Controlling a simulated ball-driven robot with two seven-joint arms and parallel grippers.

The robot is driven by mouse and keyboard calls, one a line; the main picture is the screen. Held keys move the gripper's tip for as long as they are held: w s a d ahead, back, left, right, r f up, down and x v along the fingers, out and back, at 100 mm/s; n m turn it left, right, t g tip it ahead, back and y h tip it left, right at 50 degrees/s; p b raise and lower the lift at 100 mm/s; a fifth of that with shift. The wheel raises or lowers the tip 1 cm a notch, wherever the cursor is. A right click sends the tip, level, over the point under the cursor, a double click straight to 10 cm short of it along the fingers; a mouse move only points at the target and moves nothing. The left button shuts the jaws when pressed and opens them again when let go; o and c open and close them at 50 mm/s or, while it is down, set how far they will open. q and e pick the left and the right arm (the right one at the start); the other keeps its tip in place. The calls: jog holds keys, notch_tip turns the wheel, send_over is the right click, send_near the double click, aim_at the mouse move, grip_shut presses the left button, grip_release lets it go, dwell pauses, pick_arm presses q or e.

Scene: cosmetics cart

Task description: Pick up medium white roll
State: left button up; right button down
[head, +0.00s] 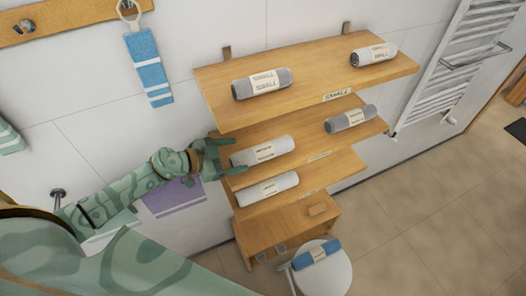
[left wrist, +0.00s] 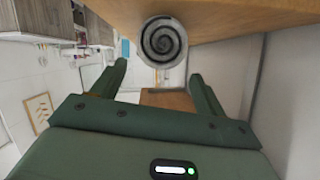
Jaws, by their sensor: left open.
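The medium white roll (head: 262,150), with a pale paper band, lies at the left end of the second shelf (head: 305,133). My left gripper (head: 229,156) is open and empty at the left end of this roll, its fingers pointing at it. In the left wrist view, a roll's spiral end (left wrist: 162,41) faces me, centred between the two open fingers (left wrist: 160,73) but toward the top of the picture. I cannot tell whether any finger touches the roll. My right gripper is not in view.
The top shelf (head: 310,70) overhangs, bearing a grey roll (head: 262,84) and a lighter roll (head: 373,54). A grey roll (head: 350,118) lies to the right on the second shelf. Another white roll (head: 266,188) lies just below. A towel radiator (head: 455,60) is at right.

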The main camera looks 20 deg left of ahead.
aim_at(248, 156)
pick_arm(q)
jog(key=x, duration=0.2)
jog(key=f+b+x, duration=0.1)
jog(key=x, duration=0.2)
jog(key=shift+d, duration=0.2)
jog(key=shift+s, duration=0.15)
jog(key=c, duration=1.1)
